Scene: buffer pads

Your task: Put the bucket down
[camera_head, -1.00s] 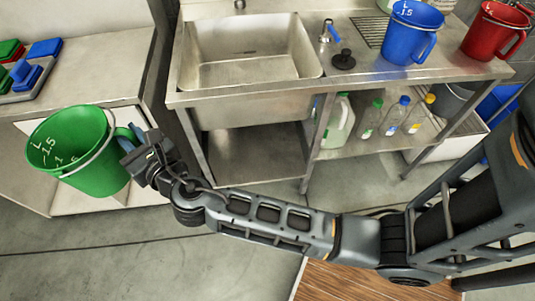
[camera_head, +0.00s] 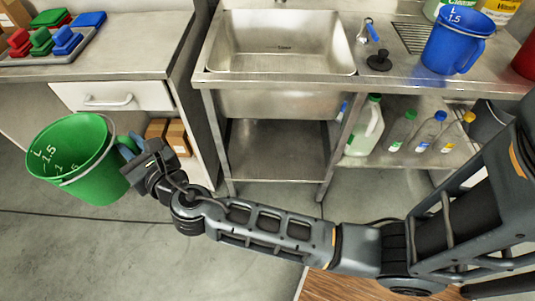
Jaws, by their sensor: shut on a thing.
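The green bucket (camera_head: 95,180) is at the left of the head view, with white volume marks on its inner wall and a pale wire handle across it. My gripper (camera_head: 128,148) is shut on the bucket at its right side and holds it in the air above the grey floor, in front of the drawer cabinet. The bucket is tilted, with its open mouth turned up and to the left. The exact grip point is partly hidden by the gripper body.
A steel sink table (camera_head: 288,78) stands at the centre back, with a blue bucket (camera_head: 455,45) on its right. Several bottles (camera_head: 405,128) stand on its lower shelf. A counter (camera_head: 125,55) at left holds a tray of coloured pads (camera_head: 75,57). Floor (camera_head: 70,235) is free below.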

